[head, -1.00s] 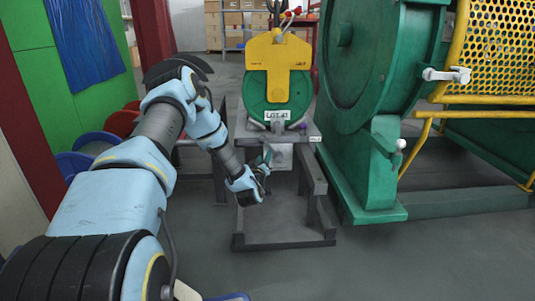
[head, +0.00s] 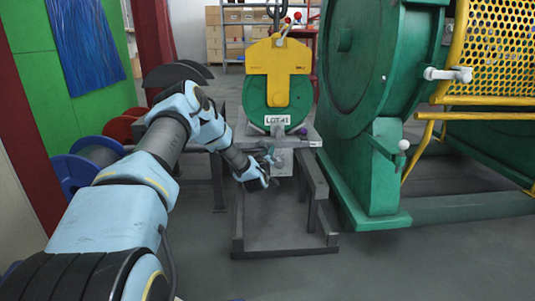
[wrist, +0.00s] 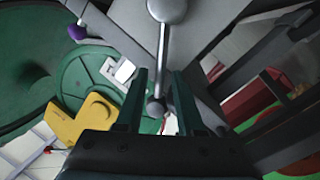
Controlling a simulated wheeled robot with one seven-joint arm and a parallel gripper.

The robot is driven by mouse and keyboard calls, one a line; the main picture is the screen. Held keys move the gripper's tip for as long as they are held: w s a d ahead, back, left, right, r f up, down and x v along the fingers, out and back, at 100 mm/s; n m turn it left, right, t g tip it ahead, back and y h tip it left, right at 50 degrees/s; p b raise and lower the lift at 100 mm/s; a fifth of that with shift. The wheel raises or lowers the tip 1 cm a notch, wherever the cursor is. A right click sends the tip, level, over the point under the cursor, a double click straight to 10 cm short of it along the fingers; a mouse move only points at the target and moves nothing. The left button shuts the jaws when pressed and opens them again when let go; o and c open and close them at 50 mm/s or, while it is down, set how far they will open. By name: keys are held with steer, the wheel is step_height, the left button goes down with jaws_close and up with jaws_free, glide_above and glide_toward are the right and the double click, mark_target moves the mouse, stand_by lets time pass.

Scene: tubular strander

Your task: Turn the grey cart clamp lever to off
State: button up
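The grey clamp lever (wrist: 162,62) shows in the wrist view as a thin rod running from a round hub at the top to a small ball end. My gripper (wrist: 160,80) is open, with its two dark green fingers on either side of the rod and ball end. I cannot tell whether either finger touches it. In the head view my gripper (head: 270,164) is at the front of the grey cart (head: 284,245), below the LOT 41 label. The lever is too small or hidden to make out there.
The cart carries a green reel (head: 257,108) with a yellow bracket (head: 278,62). A purple knob (wrist: 78,31) is near the lever. The large green machine (head: 372,195) stands close on the right. Spools (head: 98,152) stand at the left. Grey floor is open in front.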

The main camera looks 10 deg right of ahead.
jaws_close()
stand_by(1.2)
